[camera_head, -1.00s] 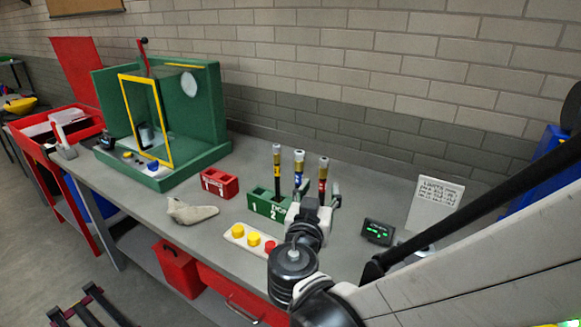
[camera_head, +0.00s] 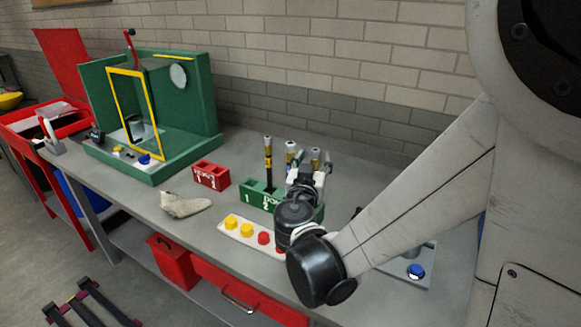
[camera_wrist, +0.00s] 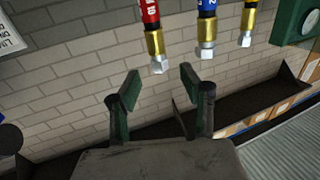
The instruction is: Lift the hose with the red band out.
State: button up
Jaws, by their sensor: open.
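The hose with the red band (camera_wrist: 150,14) shows in the wrist view with its brass collar and silver tip towards my gripper. My gripper (camera_wrist: 160,82) is open, and the tip is just beyond the gap between its fingers, with nothing held. In the head view, the rightmost hose (camera_head: 315,157) shows only its top; its band is hidden behind my wrist. The hose with the blue band (camera_wrist: 207,10) and a third hose (camera_wrist: 247,22) stand beside it. The hoses stand in a green numbered rack (camera_head: 256,193), partly covered by my arm in the head view.
A red numbered block (camera_head: 211,175), a whitish shoe-shaped piece (camera_head: 185,205) and a plate with coloured buttons (camera_head: 247,230) are on the bench left of my arm. A green booth (camera_head: 185,100) stands farther left. A brick wall (camera_head: 300,50) is behind.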

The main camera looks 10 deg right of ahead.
aim_at(314, 156)
jog(key=shift+f+x, duration=0.2)
jog(key=shift+x, duration=0.9)
jog(key=shift+f+x, duration=0.2)
jog(key=shift+x, duration=0.85)
jog(key=shift+c, duration=0.5)
grip_shut()
